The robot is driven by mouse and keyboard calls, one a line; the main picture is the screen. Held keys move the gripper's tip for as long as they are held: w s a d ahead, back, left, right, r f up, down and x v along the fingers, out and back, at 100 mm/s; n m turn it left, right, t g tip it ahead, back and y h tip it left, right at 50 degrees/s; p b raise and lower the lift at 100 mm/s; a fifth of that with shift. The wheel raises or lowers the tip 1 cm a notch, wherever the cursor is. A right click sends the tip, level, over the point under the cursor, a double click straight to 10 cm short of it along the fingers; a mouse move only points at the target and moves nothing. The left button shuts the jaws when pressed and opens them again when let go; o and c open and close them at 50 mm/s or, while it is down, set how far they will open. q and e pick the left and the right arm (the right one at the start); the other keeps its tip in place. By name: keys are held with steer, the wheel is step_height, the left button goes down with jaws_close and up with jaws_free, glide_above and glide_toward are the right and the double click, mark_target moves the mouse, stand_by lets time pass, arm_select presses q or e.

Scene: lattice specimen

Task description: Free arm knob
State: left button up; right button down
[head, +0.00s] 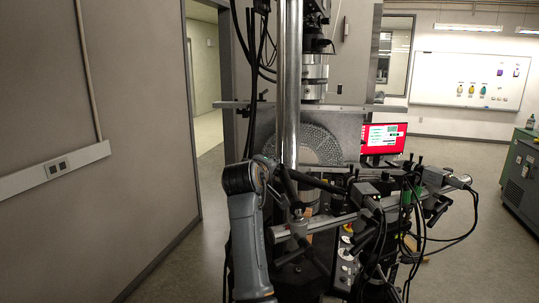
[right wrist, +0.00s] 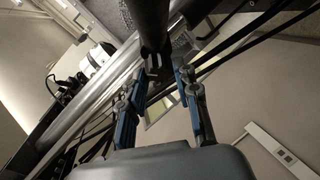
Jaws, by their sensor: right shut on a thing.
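In the right wrist view, my right gripper (right wrist: 164,74) has its two blue-and-grey fingers on either side of the lower end of a dark piece, which I take to be the arm knob (right wrist: 154,64). It is shut on this piece. A thick black rod (right wrist: 150,25) runs up from there. In the head view, a black jointed arm (head: 318,183) stands in front of the bright steel column (head: 291,90). One grey arm of mine rises to it from below; its fingers are too small and dark to make out. My left gripper is not in view.
A round meshed disc (head: 322,144) is behind the column. A grey crossbar (head: 330,222) with cameras and hanging cables is at the right, close to my arm. A red-screened monitor (head: 383,138) stands behind. Open floor lies to the left, beside the wall.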

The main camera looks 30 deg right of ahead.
steer(key=n+g+y, duration=0.1)
steer(key=n, duration=0.2)
steer(key=n+y, duration=0.1)
steer(key=n, duration=0.2)
steer(key=n+g+p, duration=0.1)
steer(key=n, duration=0.1)
steer(key=shift+d+r+n+g+y, duration=0.15)
steer(key=shift+r+n+g+y, duration=0.15)
steer(key=shift+n+y, duration=0.1)
steer(key=shift+f, duration=0.1)
stand_by(0.4)
steer(key=c, duration=1)
jaws_free()
steer(key=shift+w+d, duration=0.1)
steer(key=shift+w, duration=0.05)
steer(key=v, duration=1.2)
steer(key=shift+w, duration=0.1)
